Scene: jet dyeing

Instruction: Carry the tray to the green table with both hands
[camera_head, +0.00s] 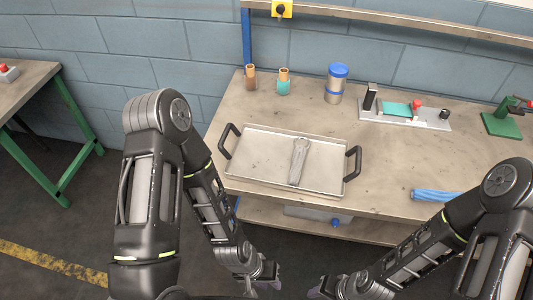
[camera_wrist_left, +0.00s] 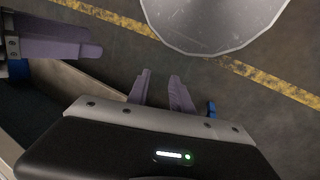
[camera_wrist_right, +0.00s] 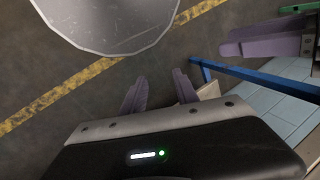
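The shallow metal tray (camera_head: 262,178) lies flat on the workbench. It has a black handle (camera_head: 229,141) at its left end and another black handle (camera_head: 352,163) at its right end. A grey metal piece (camera_head: 299,160) lies in it. A table with green legs (camera_head: 42,172) stands at the far left. My left gripper (camera_head: 272,278) is in front of the bench, below the tray; its fingers (camera_wrist_left: 160,90) are apart and empty. My right gripper (camera_head: 316,290) is also in front of the bench, and its fingers (camera_wrist_right: 160,90) are apart and empty. Neither touches the tray.
On the workbench (camera_head: 300,105) stand two small bottles, a blue-lidded canister (camera_head: 337,84), a fixture plate (camera_head: 402,112) and a green clamp (camera_head: 503,122). A blue roll (camera_head: 434,195) lies right of the tray. Open floor with a yellow line (camera_head: 50,262) lies at the left.

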